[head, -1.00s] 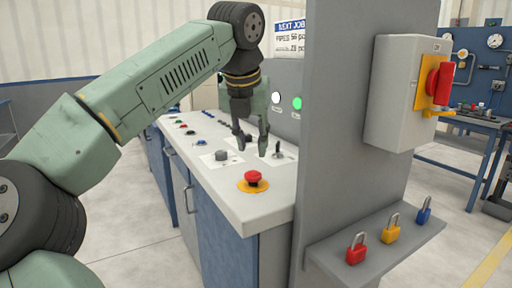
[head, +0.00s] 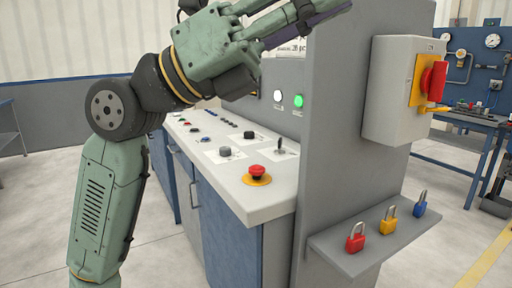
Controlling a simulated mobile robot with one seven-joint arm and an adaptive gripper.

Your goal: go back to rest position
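My gripper (head: 300,12) is raised high at the top of the head view, in front of the control panel. It points right, its upper finger cut off by the picture's top edge. My arm stands upright at the left, bent over at the top.
The white console top (head: 265,205) carries a red emergency button (head: 257,172), a black knob (head: 225,151) and a small dark lever (head: 280,147). A grey panel (head: 345,130) rises at right with a switch box (head: 398,95). Red (head: 355,240), yellow (head: 388,222) and blue (head: 420,205) padlocks stand on a shelf.

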